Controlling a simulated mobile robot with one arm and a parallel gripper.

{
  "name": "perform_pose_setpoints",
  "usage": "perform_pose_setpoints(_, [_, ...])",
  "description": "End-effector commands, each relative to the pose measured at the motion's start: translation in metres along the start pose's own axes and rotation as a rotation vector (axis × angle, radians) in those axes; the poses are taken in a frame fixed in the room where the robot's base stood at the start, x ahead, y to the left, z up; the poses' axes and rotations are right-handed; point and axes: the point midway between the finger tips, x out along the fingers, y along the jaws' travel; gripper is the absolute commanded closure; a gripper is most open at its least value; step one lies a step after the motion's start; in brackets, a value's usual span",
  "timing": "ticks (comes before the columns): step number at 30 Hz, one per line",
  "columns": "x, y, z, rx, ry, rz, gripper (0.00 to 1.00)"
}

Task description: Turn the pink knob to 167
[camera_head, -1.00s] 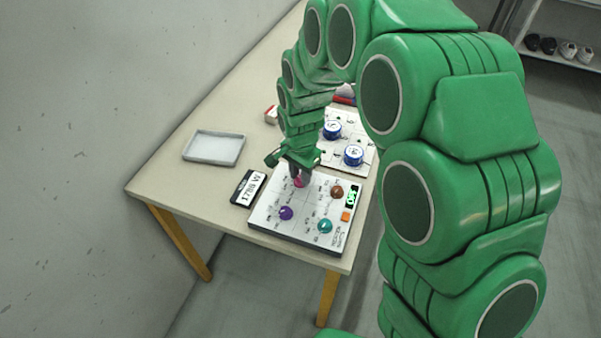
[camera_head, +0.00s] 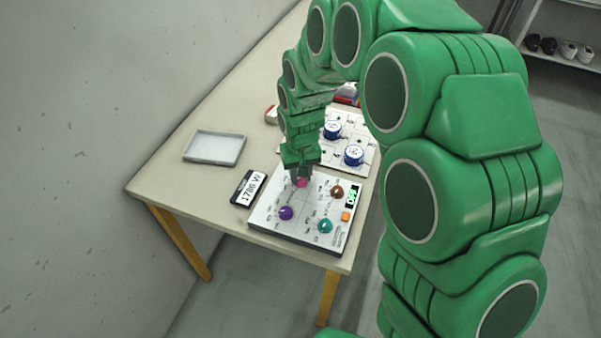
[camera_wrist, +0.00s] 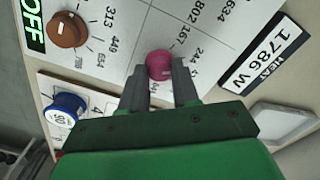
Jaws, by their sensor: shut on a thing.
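The pink knob (camera_head: 302,183) sits at the far left part of the white control panel (camera_head: 258,221). My gripper (camera_head: 298,177) comes down on it from above. In the wrist view the pink knob (camera_wrist: 159,62) is between the two grey fingers of my gripper (camera_wrist: 160,80), which are shut on its sides. Printed numbers stand around the knob, with 167 (camera_wrist: 181,36) and 244 just beyond it.
Purple (camera_head: 286,213), teal (camera_head: 325,226) and brown (camera_head: 337,192) knobs share the panel. A green display (camera_wrist: 34,27) reads OFF. A 1786 W plate (camera_head: 248,188), a grey tray (camera_head: 214,147) and a board with blue knobs (camera_head: 354,155) are nearby.

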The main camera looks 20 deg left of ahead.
Motion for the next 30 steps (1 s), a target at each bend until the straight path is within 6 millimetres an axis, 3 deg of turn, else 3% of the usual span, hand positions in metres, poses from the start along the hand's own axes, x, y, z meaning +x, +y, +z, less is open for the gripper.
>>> perform_pose_setpoints(18, [-0.0009, -0.0001, 0.0001, -0.571, 0.0, 0.001, 1.0])
perform_pose_setpoints(30, [-0.0008, 0.0, 0.0002, -0.815, -0.001, 0.001, 1.0])
